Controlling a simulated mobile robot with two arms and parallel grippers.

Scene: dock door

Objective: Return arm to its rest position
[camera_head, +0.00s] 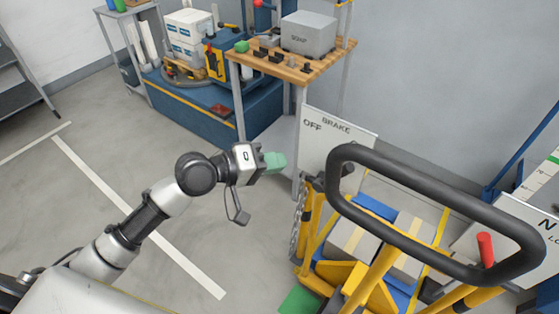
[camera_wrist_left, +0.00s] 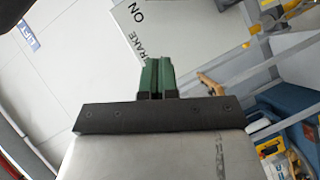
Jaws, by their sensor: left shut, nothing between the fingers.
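My left arm reaches in from the lower left in the head view. Its left gripper (camera_head: 275,161) has green fingers and is held in the air over the floor, left of the brake sign. In the left wrist view the left gripper's green fingers (camera_wrist_left: 157,76) are close together with nothing between them. The brake sign (camera_head: 342,142) is a white board reading "BRAKE" and "OFF" in the head view. In the left wrist view the sign (camera_wrist_left: 180,35) shows the word "ON". My right gripper is not in either view.
A yellow cart with a black loop handle (camera_head: 440,268) stands at the right, carrying boxes (camera_head: 355,240). A red-tipped lever (camera_head: 486,250) is beside the handle. A wooden-topped table (camera_head: 290,66) holds a grey case (camera_head: 308,33). Clear floor (camera_head: 90,150) lies at the left.

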